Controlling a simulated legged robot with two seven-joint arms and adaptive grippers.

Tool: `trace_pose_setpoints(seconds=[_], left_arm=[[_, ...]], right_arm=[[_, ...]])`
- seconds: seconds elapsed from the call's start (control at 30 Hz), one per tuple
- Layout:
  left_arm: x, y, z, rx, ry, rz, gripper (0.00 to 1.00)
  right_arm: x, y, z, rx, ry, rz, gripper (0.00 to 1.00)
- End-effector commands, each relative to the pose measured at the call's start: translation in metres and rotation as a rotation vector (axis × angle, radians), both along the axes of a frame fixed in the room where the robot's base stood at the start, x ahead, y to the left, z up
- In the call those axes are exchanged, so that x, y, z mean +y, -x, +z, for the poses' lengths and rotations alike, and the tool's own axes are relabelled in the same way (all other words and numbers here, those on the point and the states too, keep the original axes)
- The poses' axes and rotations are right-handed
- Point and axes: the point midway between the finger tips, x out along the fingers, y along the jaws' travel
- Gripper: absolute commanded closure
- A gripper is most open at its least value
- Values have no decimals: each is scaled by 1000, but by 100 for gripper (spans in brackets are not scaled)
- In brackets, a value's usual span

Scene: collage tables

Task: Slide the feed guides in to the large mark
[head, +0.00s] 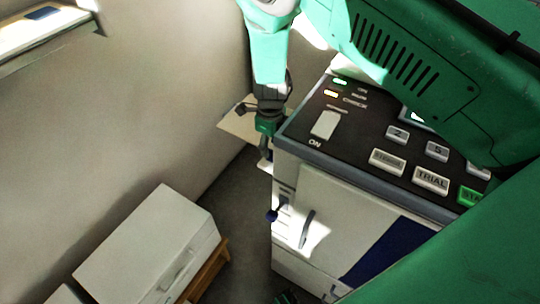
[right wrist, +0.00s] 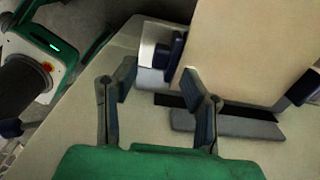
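My right gripper (head: 265,146) reaches down beside the left edge of the machine in the head view. In the right wrist view, its two fingers (right wrist: 158,72) are spread with nothing seen held between them. One dark blue feed guide (right wrist: 177,48) stands just beyond the fingertips, at the left edge of a tan sheet or stack (right wrist: 245,45). Another dark blue guide (right wrist: 302,88) is at the far right, partly cut off. I cannot tell whether a finger touches the nearer guide. The large mark cannot be made out. I cannot identify my left gripper.
The machine's control panel (head: 358,127) has lit lamps and several buttons. A pale tray (head: 238,122) sticks out near my right gripper. A white box (head: 150,245) stands on a wooden support (head: 207,275) at the lower left. A wall shelf (head: 45,40) is at the upper left.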

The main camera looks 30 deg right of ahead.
Motion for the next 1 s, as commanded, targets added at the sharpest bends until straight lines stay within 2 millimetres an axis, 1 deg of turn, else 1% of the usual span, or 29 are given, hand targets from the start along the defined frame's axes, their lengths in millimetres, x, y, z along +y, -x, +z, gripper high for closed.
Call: trace_pose_setpoints(seconds=[0.03,0.1,0.2,0.3,0.43,0.67,0.77,0.8,0.93,1.0], left_arm=[[0,0,-2,0,0,0,60],[0,0,-3,0,0,0,60],[0,0,-4,0,0,0,60],[0,0,-5,0,0,0,60],[0,0,-5,0,0,0,60],[0,0,-5,0,0,0,60],[0,0,-5,0,0,0,60],[0,0,-5,0,0,0,60],[0,0,-5,0,0,0,60],[0,0,-5,0,0,0,60]], right_arm=[[-1,1,-12,2,-2,-1,61],[-1,1,-24,2,-1,-1,61],[0,0,-36,1,-1,-1,61],[0,0,-44,0,0,-1,61],[0,0,-48,0,0,-1,61],[0,0,-48,0,0,-1,61],[0,0,-48,0,0,-1,93],[0,0,-48,0,0,-1,100],[-1,0,-48,0,0,-1,100],[-9,0,-48,0,0,-4,100]])
